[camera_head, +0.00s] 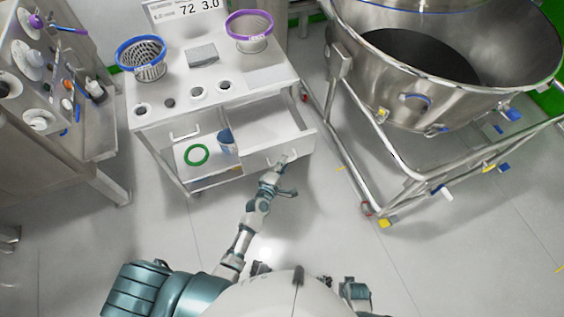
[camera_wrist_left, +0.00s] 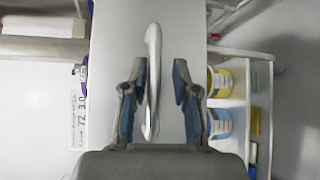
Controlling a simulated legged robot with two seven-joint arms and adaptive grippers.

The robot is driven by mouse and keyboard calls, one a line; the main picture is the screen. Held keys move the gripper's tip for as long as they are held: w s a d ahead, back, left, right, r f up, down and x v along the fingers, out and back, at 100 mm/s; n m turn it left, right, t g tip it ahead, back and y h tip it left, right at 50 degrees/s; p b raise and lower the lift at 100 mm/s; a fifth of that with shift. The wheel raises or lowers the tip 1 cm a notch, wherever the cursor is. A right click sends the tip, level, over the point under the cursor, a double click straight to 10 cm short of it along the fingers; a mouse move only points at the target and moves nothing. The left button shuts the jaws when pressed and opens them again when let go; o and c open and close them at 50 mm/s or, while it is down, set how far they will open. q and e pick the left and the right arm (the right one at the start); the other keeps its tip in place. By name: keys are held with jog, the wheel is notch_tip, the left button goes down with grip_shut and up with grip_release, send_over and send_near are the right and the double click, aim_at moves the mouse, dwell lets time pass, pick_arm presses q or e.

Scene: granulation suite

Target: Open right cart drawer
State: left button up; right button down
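The white cart (camera_head: 165,115) stands ahead with a left drawer front (camera_head: 190,140) and a right drawer (camera_head: 260,128). The right drawer is pulled out, and its empty-looking interior shows from above. Its front carries a bar handle, which runs upright in the left wrist view (camera_wrist_left: 152,75). My left gripper (camera_head: 285,163) is at this front. In the wrist view its two fingers (camera_wrist_left: 160,98) stand apart on either side of the handle, nearer on the left, with a gap on the right. The left drawer looks closed. My right gripper is not in view.
A green ring (camera_head: 197,154) and a blue container (camera_head: 226,141) are on the cart's lower shelf. Blue (camera_head: 141,57) and purple (camera_head: 249,30) rimmed baskets stand on top. A large steel bowl on a wheeled frame (camera_head: 395,150) stands right. Floor in front is clear.

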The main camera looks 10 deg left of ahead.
pick_arm(q)
jog(key=shift+w+r, duration=0.1)
jog(key=shift+w, duration=0.05)
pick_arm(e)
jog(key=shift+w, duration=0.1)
pick_arm(q)
jog(key=v, duration=1.2)
jog(key=shift+f, duration=0.2)
